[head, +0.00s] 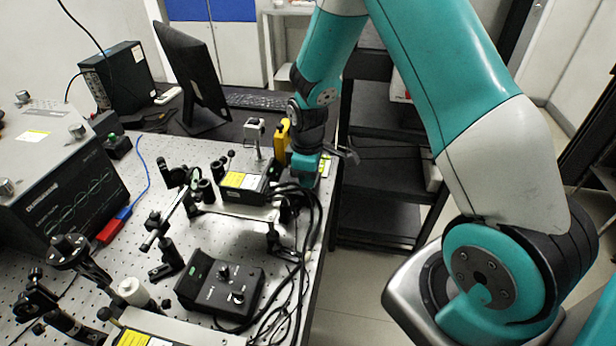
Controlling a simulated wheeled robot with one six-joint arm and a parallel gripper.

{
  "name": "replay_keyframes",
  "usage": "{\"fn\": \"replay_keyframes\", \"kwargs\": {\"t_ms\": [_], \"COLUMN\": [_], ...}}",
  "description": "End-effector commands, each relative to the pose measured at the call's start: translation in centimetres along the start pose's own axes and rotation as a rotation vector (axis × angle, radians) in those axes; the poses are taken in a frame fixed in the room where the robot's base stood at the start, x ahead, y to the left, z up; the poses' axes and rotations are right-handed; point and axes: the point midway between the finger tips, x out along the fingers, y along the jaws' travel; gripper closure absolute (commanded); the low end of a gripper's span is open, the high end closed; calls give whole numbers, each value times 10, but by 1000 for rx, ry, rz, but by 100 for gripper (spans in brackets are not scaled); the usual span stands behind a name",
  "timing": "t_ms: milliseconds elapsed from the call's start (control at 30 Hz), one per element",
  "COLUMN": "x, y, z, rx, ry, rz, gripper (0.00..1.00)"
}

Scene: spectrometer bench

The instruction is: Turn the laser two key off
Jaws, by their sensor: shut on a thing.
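My arm reaches down from the top to the right edge of the optical bench (205,155). My gripper (297,186) is low at the rear end of a black laser box with a yellow label (243,181), close to its cables. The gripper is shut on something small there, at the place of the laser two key. The key and the fingertips are too small and too hidden to make out, so I cannot tell which way the key is turned.
A black control box with knobs (222,286) stands nearer on the bench. Black cables (312,225) run along the right edge. A yellow part (281,138) and a metal post (256,138) stand just behind the gripper. A dark rack (380,180) is to the right.

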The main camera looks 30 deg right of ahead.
Motion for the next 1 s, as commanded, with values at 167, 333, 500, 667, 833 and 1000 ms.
{"fn": "replay_keyframes", "kwargs": {"t_ms": [167,333,500,667,833,1000], "x": [-1,-1,-5,-29,-71,-115], "y": [1,0,1,1,1,1], "z": [-1,0,-1,-1,-1,-1], "rx": [0,0,0,0,0,0], "ry": [2,1,2,5,7,6], "rz": [3,2,2,6,8,7], "gripper": [67,67,67,67,67,67]}}
